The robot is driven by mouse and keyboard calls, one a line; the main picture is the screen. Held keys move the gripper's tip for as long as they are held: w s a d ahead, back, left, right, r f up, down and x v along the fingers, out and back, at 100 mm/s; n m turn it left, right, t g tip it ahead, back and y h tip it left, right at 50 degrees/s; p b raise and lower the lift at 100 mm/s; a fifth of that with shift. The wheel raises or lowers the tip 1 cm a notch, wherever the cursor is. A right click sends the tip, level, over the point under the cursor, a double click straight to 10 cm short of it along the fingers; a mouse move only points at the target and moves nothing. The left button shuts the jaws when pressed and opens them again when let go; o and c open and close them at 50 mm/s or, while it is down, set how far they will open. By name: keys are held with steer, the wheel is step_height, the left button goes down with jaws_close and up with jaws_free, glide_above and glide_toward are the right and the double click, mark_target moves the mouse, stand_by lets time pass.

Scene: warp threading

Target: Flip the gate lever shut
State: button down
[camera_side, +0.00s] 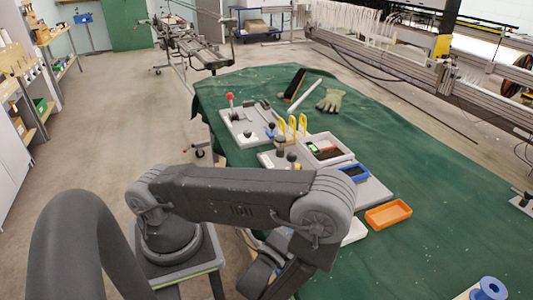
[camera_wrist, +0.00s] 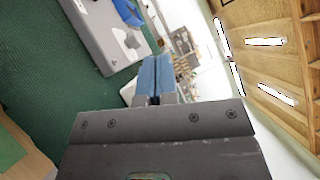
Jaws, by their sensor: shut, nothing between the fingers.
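A lever with a red ball knob (camera_side: 230,97) stands upright on a light grey plate (camera_side: 240,132) at the far left of the green-covered table. It looks like the gate lever, but its gate is too small to make out. My gripper (camera_wrist: 154,60) shows in the wrist view with its two blue fingers shut together and empty. In the side view my arm hides the fingertips, and the arm's end hangs near the table's near left edge, well apart from the lever. The lever does not show clearly in the wrist view.
A second grey board (camera_side: 372,190) carries yellow upright pieces (camera_side: 292,128), dark knobs and a white tray (camera_side: 335,143). The right of the table is mostly clear.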

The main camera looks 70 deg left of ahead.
steer(key=v, duration=0.2)
steer(key=shift+s+d, duration=0.15)
steer(key=shift+s, duration=0.05)
steer(key=s+a+r+n+g+y, duration=0.5)
steer(key=r+n+g, duration=0.5)
steer(key=g, duration=0.7)
steer(key=d+r+n+t+h, duration=0.2)
steer(key=r+h, duration=0.5)
steer(key=d+r+n+t+h, duration=0.2)
steer(key=d+r+t+h, duration=0.1)
steer(key=r+h, duration=0.4)
steer(key=shift+s+n+h, duration=0.25)
steer(key=shift+n+h, duration=0.05)
steer(key=shift+h, duration=0.5)
steer(key=shift+r, duration=0.1)
